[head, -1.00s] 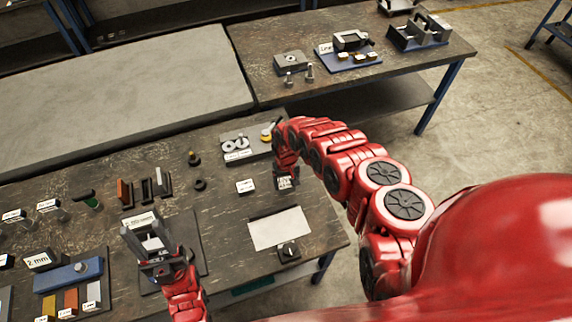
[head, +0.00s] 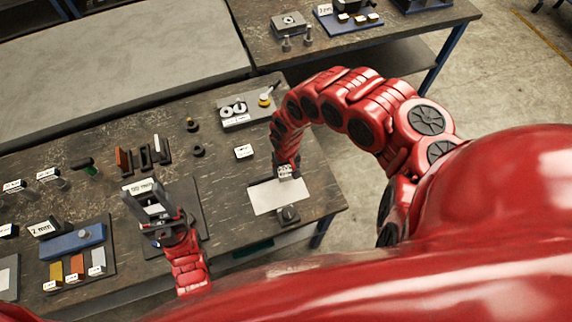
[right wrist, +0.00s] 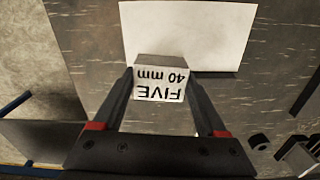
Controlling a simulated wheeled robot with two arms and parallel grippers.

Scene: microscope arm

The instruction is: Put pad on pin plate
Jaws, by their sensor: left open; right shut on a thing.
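My right gripper (head: 287,168) is shut on a small grey block (right wrist: 161,61). Its white face reads "FIVE 40 mm", upside down in the right wrist view. In the head view the block (head: 285,173) is at the upper edge of a white rectangular sheet (head: 270,199); whether it touches anything is unclear. My left gripper (head: 150,208) is open above a dark board at the front left, near a white-labelled block (head: 138,187). I cannot tell for sure which item is the pad or the pin plate. A grey plate (head: 229,122) carries rings and a yellow-based part.
A dark knobbed block (head: 288,215) stands at the sheet's lower edge. A small white-labelled piece (head: 243,151) lies left of my right gripper. Dark round parts (head: 198,151), upright slabs (head: 146,157) and a blue block (head: 72,243) stand further left. Bare tabletop lies between them.

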